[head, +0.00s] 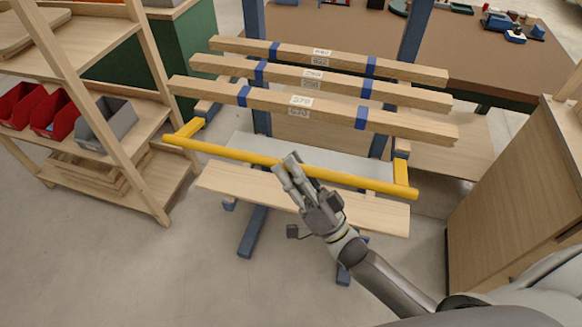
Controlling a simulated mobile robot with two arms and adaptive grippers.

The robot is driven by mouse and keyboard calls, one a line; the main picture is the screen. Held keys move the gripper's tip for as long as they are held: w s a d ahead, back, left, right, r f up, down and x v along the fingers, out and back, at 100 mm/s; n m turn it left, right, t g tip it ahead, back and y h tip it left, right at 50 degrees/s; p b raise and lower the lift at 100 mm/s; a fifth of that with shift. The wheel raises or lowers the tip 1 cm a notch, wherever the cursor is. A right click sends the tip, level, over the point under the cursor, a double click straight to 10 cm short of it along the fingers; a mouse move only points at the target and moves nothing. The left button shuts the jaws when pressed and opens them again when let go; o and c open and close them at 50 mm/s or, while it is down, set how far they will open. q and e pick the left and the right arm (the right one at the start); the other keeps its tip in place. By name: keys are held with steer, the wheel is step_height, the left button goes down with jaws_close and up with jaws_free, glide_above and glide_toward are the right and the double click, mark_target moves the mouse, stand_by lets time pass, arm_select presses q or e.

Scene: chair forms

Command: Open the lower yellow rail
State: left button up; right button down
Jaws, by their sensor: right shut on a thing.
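The lower yellow rail (232,153) is a long bar that runs across the front of a rack, with a short yellow arm at each end. It sits below the wooden beams and above a light wooden board (235,180). My right gripper (286,165) is at the middle of the rail, its fingers closed around the bar. The fingers hide a short piece of the rail. My left gripper is not in view.
Several wooden beams (390,120) with blue bands lie on the rack above the rail. A wooden shelf (140,130) with red and grey bins stands at left. A wooden cabinet (500,190) stands at right. The floor (130,260) in front is clear.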

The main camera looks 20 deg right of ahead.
steer(key=shift+d+f, duration=0.1)
steer(key=c, duration=1.3)
jaws_free()
steer(key=shift+w, duration=0.1)
steer(key=v, duration=1.2)
steer(key=shift+c, duration=0.3)
